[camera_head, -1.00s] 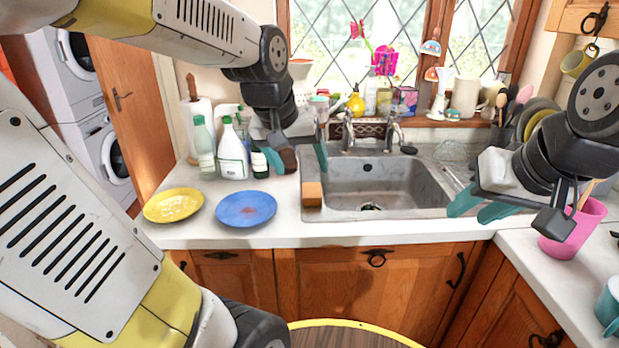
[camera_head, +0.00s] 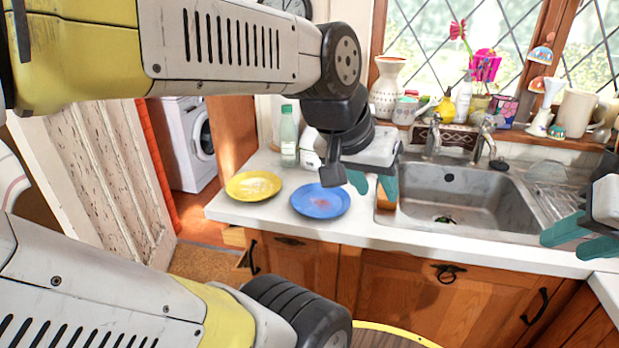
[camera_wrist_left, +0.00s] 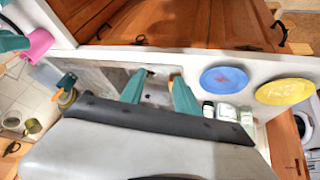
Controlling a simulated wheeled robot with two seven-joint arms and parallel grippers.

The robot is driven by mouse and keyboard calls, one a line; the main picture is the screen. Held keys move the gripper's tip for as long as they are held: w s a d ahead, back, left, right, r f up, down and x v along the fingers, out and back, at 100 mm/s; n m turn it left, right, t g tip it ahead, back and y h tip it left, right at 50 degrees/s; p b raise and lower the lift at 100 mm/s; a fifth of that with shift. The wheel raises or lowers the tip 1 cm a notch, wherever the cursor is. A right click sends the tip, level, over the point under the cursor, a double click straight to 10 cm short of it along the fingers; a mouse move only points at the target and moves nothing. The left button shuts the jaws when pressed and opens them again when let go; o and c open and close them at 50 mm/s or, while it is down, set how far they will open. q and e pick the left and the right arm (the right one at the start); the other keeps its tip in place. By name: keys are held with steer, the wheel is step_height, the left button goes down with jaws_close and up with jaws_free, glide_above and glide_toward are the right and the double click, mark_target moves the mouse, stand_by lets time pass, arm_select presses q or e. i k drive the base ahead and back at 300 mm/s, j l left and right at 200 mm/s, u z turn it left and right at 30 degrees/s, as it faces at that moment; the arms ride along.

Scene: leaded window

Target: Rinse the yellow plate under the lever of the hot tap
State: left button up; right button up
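The yellow plate (camera_head: 253,185) lies flat on the counter's left end, with faint smudges on it. It also shows in the left wrist view (camera_wrist_left: 285,91). Two taps stand behind the sink, a left one (camera_head: 433,138) and a right one (camera_head: 484,142); I cannot tell which is hot, and their levers are too small to make out. My left gripper (camera_head: 373,186) is open and empty near the sink's left edge, right of both plates; its spread fingers show in the left wrist view (camera_wrist_left: 157,88). My right gripper (camera_head: 568,234) looks open and empty at the right.
A blue plate (camera_head: 320,201) with a reddish smudge lies between the yellow plate and my left gripper. A green-white bottle (camera_head: 289,138) stands behind the plates.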

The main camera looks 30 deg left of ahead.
mark_target(436, 116)
steer(key=u, duration=1.6)
steer(key=z, duration=1.35)
steer(key=i+j, duration=0.3)
steer(key=j, duration=0.15)
steer(key=i+j+z, duration=0.1)
steer(key=i+j, duration=0.2)
steer(key=j, duration=0.2)
